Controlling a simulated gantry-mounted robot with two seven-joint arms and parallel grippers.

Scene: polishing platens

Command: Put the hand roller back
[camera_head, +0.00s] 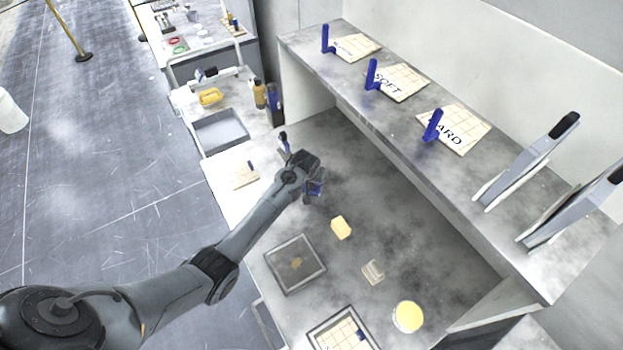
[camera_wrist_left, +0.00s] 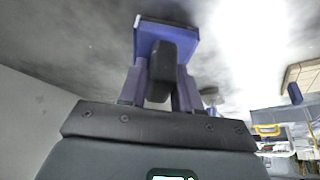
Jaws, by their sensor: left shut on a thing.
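My left gripper (camera_head: 315,187) is over the dark worktop inside the bench bay, pointing down. It is shut on a dark handle with a blue block at its end, which I take to be the hand roller (camera_wrist_left: 166,42). In the left wrist view the handle sits between the two bluish fingers (camera_wrist_left: 160,85), and the block lies beyond their tips. In the head view the wrist hides most of it, and I cannot tell whether the block touches the worktop. My right gripper is not in view.
A shelf (camera_head: 400,120) with upright blue holders (camera_head: 372,75) and labelled cards runs behind. A black-topped item (camera_head: 284,142) stands beyond my wrist. A framed tray (camera_head: 272,262), yellow block (camera_head: 341,228), small block (camera_head: 373,271) and yellow disc (camera_head: 408,317) lie nearer. Worktop right of the gripper is clear.

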